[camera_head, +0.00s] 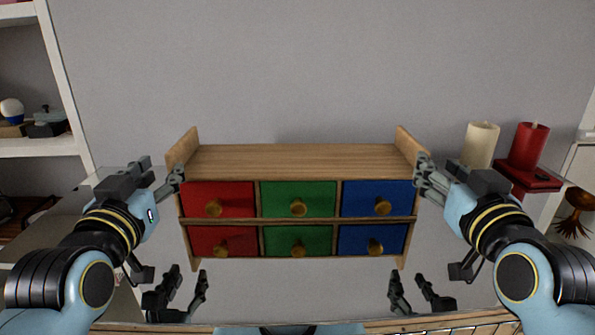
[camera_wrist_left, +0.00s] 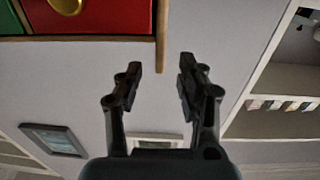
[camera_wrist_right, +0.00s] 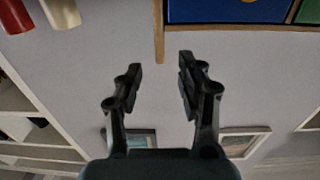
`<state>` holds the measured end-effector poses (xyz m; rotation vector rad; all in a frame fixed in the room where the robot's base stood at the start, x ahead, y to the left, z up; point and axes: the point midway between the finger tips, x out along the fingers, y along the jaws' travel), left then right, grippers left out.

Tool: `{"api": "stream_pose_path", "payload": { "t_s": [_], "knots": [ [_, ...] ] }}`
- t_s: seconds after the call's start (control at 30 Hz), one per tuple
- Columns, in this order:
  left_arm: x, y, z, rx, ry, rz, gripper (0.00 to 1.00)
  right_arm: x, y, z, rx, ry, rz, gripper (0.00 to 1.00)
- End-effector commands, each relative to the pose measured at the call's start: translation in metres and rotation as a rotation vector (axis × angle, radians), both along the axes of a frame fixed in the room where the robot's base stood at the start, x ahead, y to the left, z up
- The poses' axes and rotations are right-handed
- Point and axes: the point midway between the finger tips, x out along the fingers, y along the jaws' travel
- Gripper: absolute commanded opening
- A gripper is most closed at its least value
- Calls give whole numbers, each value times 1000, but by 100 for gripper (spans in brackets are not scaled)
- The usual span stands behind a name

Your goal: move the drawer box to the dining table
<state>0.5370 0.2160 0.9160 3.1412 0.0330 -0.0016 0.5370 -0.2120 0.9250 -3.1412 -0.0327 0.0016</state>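The drawer box (camera_head: 300,160) is a wooden chest with red, green and blue drawers in two rows and round brass knobs. It stands upright in the middle of the head view, all drawers shut. My left gripper (camera_head: 176,178) is at its left side panel and my right gripper (camera_head: 424,168) at its right side panel. In the left wrist view my left gripper (camera_wrist_left: 160,66) is open, the panel's end (camera_wrist_left: 162,40) lined up between its fingertips. My right gripper (camera_wrist_right: 160,62) is open, with the other panel's end (camera_wrist_right: 158,35) likewise lined up. Contact cannot be told. I see no clear dining table.
A cream candle (camera_head: 480,145) and a red candle (camera_head: 527,146) stand close to the right of my right gripper. White shelves (camera_head: 45,146) with small objects are at the left. A plain grey wall (camera_head: 300,70) is behind the box. Dark gripper-like shapes show below the box.

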Motion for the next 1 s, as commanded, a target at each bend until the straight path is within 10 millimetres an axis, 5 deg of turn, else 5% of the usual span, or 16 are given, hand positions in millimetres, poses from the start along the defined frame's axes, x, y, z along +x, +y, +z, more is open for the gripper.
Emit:
{"api": "stream_pose_path", "payload": {
  "t_s": [0.37,0.8,1.0],
  "knots": [
    [10,0,1,1,-1,-1,38,10,0,0,0,-1,0,38],
    [85,2,1,2,-1,0,38,85,2,1,-1,-2,0,38],
    [104,2,0,1,0,0,38,104,2,0,0,0,0,38]
  ]
}}
